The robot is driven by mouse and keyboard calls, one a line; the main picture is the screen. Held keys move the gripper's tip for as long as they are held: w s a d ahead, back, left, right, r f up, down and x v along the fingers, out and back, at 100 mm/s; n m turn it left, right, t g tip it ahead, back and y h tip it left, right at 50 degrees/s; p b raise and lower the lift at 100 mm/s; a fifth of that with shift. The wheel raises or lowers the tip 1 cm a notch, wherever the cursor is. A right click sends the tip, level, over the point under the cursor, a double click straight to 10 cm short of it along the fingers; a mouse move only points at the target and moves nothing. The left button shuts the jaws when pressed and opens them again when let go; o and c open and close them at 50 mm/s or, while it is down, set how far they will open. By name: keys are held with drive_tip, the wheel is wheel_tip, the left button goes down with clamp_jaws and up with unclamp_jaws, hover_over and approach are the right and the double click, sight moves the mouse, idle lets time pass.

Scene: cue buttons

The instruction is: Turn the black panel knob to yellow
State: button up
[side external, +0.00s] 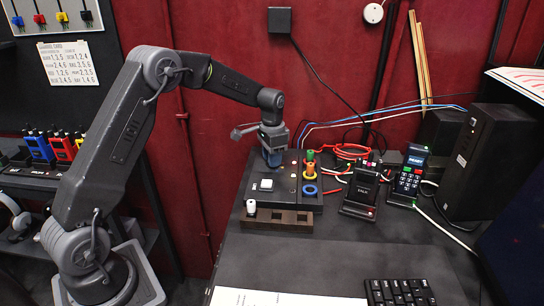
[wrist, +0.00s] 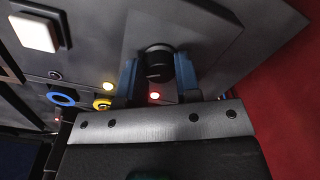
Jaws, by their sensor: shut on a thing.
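The black panel knob (wrist: 158,62) is round and sits on a dark grey panel (wrist: 105,28). My gripper (wrist: 157,78) is shut on it, one blue finger on each side. In the side view my gripper (side external: 272,158) points down at the panel's far left part and hides the knob. I cannot tell which way the knob points.
A white square button (side external: 266,184), a blue ring (side external: 309,190) and upright coloured pieces (side external: 310,170) are on the panel. A brown tray (side external: 280,224) lies in front, with a white piece (side external: 251,206) at its left. Black devices (side external: 362,190) and cables stand to the right.

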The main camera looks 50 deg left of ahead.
drive_tip(key=n, duration=0.4)
drive_tip(key=shift+n, duration=1.8)
drive_tip(key=shift+r, duration=0.1)
drive_tip(key=o, duration=0.9)
drive_tip(key=shift+o, duration=0.2)
wheel_tip(320, 180, up, 14)
